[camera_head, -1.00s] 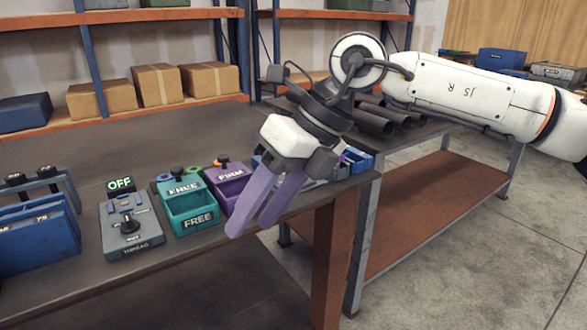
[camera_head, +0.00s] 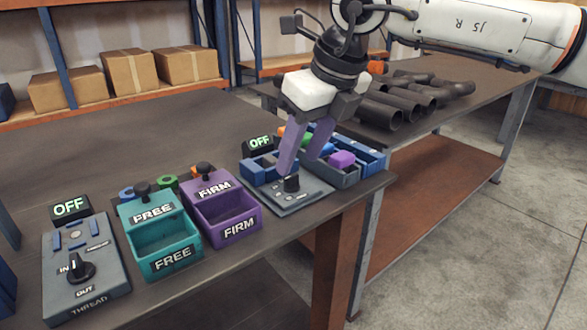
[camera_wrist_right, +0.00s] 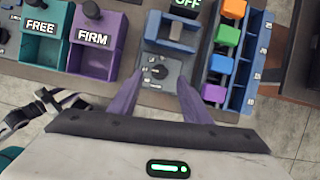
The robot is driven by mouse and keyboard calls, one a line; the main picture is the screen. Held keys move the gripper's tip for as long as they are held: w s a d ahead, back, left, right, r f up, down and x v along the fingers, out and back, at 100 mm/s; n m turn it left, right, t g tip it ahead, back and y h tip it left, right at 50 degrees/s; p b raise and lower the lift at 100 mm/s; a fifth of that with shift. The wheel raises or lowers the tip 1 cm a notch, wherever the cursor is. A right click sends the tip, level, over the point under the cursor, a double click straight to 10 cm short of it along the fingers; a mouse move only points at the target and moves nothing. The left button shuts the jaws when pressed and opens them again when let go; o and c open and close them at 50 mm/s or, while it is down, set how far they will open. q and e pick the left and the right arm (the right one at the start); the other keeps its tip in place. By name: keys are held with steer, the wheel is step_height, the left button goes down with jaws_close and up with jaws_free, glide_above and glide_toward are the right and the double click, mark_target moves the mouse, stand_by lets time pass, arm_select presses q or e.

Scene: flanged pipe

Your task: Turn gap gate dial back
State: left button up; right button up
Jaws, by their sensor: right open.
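A small black dial (camera_head: 291,183) stands on a grey panel (camera_head: 297,200) near the table's right end, with a lit OFF sign (camera_head: 259,143) behind it. I cannot read the panel's labels. My right gripper (camera_head: 298,163) is open, its purple fingers pointing down just above and behind the dial in the head view. In the right wrist view the dial (camera_wrist_right: 158,71) shows between the two fingertips, and it looks untouched. My left gripper is not in view.
Left of the panel stand a purple FIRM bin (camera_head: 225,218) and a teal FREE bin (camera_head: 160,235). A THREAD box (camera_head: 85,285) has another dial. A blue rack with coloured blocks (camera_wrist_right: 250,62) is close on the right. Dark pipes (camera_head: 380,112) lie behind.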

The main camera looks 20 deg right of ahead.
mark_target(292, 176)
steer(key=x, duration=0.3)
steer(key=shift+w+f, duration=0.15)
steer(key=shift+f, duration=0.15)
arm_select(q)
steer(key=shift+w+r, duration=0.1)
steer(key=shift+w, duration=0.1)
arm_select(e)
steer(key=shift+w+a+f, duration=0.1)
steer(key=shift+a+f, duration=0.05)
steer(key=shift+f, duration=0.1)
steer(key=c, duration=1)
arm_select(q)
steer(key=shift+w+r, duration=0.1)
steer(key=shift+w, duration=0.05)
arm_select(e)
steer(key=shift+c, duration=0.2)
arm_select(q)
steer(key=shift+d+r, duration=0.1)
